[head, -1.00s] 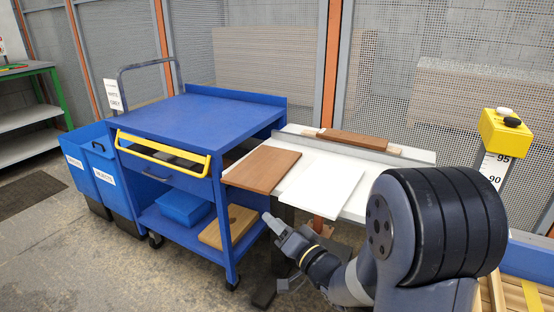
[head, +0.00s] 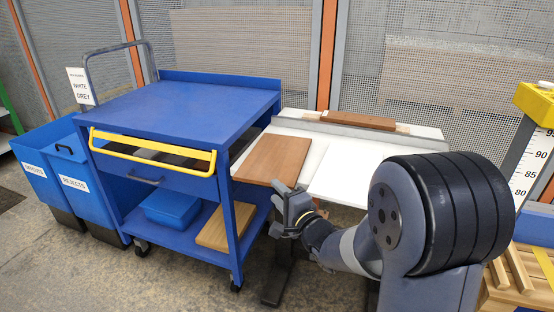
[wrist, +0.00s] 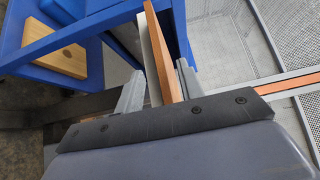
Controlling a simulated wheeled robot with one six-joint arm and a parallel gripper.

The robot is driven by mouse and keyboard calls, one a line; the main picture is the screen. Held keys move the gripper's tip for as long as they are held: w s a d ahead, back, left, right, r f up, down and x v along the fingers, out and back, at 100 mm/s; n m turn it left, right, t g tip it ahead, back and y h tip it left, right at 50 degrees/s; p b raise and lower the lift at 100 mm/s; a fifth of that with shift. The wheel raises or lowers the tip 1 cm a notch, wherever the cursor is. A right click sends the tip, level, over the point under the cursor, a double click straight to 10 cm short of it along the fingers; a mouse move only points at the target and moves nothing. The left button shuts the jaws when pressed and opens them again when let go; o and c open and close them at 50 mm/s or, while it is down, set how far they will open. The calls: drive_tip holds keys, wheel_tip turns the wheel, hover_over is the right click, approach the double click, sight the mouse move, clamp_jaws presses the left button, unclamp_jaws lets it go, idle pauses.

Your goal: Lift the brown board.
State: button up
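The brown board (head: 274,159) lies flat on the left end of the white table, its front edge at the table's front edge. My gripper (head: 287,205) is at that front edge. In the wrist view the brown board (wrist: 155,55) shows edge-on, running between the two fingers of my gripper (wrist: 159,80). The fingers are apart, with a visible gap on both sides of the board, so nothing is clamped. A pale strip, seemingly the white tabletop, runs along the board's left side there.
A white panel (head: 348,172) lies right of the brown board. A grey rail (head: 350,131) crosses the table, with another brown piece (head: 358,121) behind it. A blue cart (head: 190,115) with a yellow handle stands close on the left. Blue bins (head: 75,180) stand farther left.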

drive_tip(key=shift+d+b+x, duration=0.15)
drive_tip(key=shift+b+x, duration=0.3)
drive_tip(key=shift+x, duration=0.9)
drive_tip(key=shift+d+b+x, duration=0.2)
drive_tip(key=shift+b+x, duration=0.25)
drive_tip(key=shift+x, duration=0.9)
drive_tip(key=shift+w, duration=0.2)
clamp_jaws()
